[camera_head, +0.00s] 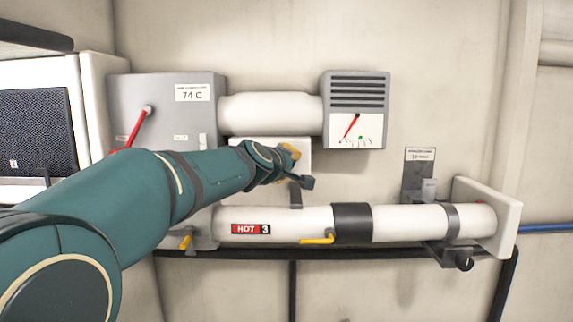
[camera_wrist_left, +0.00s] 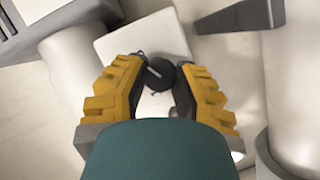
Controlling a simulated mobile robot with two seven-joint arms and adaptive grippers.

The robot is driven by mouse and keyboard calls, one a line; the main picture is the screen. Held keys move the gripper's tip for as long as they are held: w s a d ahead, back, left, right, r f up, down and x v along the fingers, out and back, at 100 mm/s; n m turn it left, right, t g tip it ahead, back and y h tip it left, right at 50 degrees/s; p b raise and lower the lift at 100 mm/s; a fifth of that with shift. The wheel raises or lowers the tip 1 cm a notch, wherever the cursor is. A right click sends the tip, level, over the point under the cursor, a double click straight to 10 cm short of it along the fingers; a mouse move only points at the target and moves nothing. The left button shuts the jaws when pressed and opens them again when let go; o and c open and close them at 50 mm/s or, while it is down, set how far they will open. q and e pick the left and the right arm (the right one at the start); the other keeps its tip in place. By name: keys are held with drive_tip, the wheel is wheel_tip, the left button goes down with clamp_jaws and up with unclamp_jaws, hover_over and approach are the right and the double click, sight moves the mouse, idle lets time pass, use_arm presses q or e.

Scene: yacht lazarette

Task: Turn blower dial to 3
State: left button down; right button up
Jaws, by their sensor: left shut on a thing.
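The blower dial (camera_wrist_left: 158,74) is a small dark round knob with a light pointer line, on a white panel (camera_wrist_left: 120,45). In the head view the panel (camera_head: 262,148) sits below a white duct, and my arm hides the dial. My left gripper (camera_wrist_left: 153,90) has its yellow fingers on either side of the dial and is shut on it. The left gripper (camera_head: 290,155) also shows at the panel's lower right in the head view. The dial's marks are too blurred to read. My right gripper is not in view.
A grey gauge box (camera_head: 355,110) with a red needle is right of the panel. A grey box (camera_head: 170,105) labelled 74 C has a red lever (camera_head: 140,125). A white pipe (camera_head: 400,222) marked HOT 3 with a yellow lever (camera_head: 318,239) runs below.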

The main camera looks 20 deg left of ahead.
use_arm(q)
drive_tip(key=shift+r, duration=0.1)
idle(0.4)
drive_tip(key=c, duration=0.6)
unclamp_jaws()
drive_tip(key=shift+w, duration=0.1)
drive_tip(key=shift+c, duration=0.2)
drive_tip(key=d+v, duration=0.1)
drive_tip(key=v, duration=1.1)
drive_tip(key=shift+a, duration=0.45)
